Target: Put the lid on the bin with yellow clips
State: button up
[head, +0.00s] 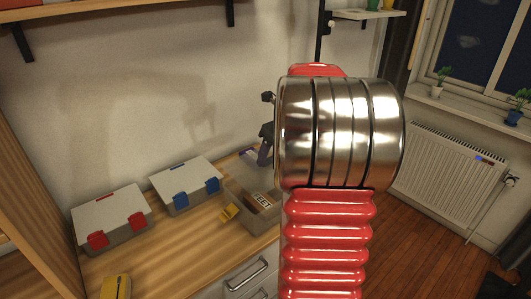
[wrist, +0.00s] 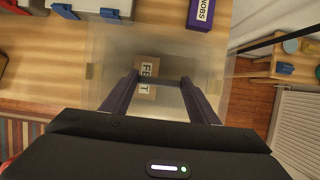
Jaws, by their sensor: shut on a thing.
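The bin with yellow clips (head: 236,194) stands on the wooden counter, right of the other two bins. It is see-through, and a yellow clip (head: 229,212) shows on its front. A brown box marked FEET (head: 265,200) lies inside it and shows in the wrist view too. A clear lid (wrist: 112,50) spreads around and beyond my fingers in the wrist view, its edges faint. My gripper (wrist: 160,78) is shut on the lid above the bin. In the head view my arm hides much of the gripper and the bin's right side. I cannot tell whether lid and rim touch.
Left of it stand a closed bin with blue clips (head: 185,183) and a closed bin with red clips (head: 110,215). A purple box marked KNOBS (wrist: 201,12) lies behind the bin. A yellow item (head: 115,287) is at the counter's front left. A radiator (head: 445,175) is at right.

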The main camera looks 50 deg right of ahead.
aim_at(271, 163)
jog(key=shift+w+a, duration=0.1)
jog(key=shift+w, duration=0.05)
jog(key=shift+f, duration=1.95)
jog(key=shift+f, duration=0.15)
jog(key=shift+f, duration=0.75)
jog(key=shift+f, duration=0.9)
dwell(0.4)
jog(key=o, duration=1.2)
